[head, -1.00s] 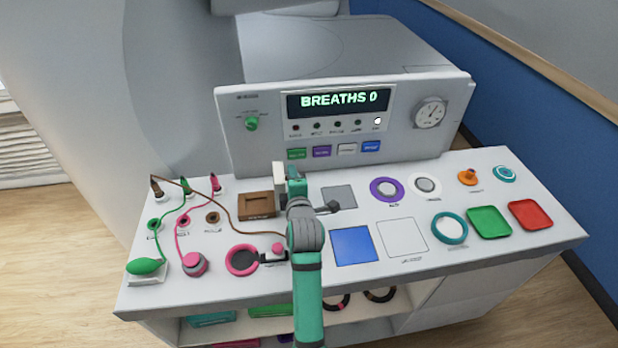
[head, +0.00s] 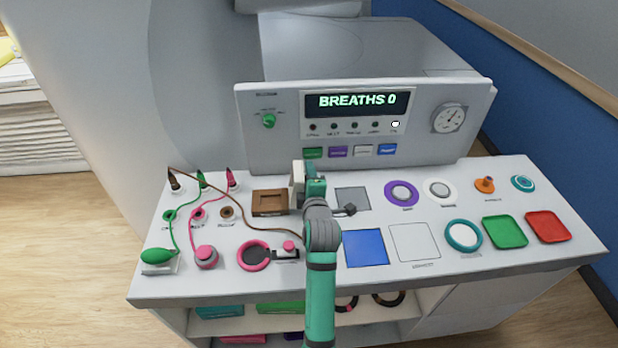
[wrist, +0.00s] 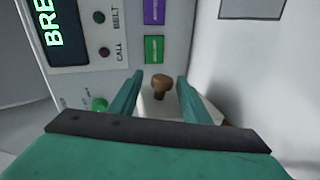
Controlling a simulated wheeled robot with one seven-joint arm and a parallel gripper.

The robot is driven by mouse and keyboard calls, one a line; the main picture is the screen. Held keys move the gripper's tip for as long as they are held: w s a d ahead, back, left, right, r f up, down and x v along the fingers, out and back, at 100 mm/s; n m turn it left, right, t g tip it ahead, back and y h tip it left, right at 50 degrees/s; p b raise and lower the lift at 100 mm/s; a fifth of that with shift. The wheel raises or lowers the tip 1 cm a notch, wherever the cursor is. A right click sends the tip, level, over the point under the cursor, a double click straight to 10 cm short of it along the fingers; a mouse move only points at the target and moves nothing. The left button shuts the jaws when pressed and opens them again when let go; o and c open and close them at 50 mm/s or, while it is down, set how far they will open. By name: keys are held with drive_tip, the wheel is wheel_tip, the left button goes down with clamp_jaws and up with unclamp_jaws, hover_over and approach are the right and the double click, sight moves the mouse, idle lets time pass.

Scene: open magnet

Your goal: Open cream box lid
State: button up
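The cream box (head: 297,188) stands on the white counter, mostly hidden behind my gripper in the head view. In the wrist view its cream lid (wrist: 157,109) carries a brown knob (wrist: 161,84). My gripper (wrist: 160,76) is open, with one teal finger on each side of the knob and a visible gap to each. In the head view my gripper (head: 314,183) is at the right side of the box. The lid looks closed, though the box's lower part is hidden.
A brown wooden tray (head: 270,202) is close to the left of the box. The console (head: 270,150) with its display rises behind. A grey square (head: 352,194) and a blue square (head: 366,248) lie to the right. Brown, green and pink cables run across the left side.

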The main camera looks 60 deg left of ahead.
drive_tip(key=shift+d, duration=0.15)
drive_tip(key=v, duration=1)
drive_tip(key=shift+d, duration=0.3)
drive_tip(key=shift+s+r, duration=0.1)
drive_tip(key=shift+s, duration=0.05)
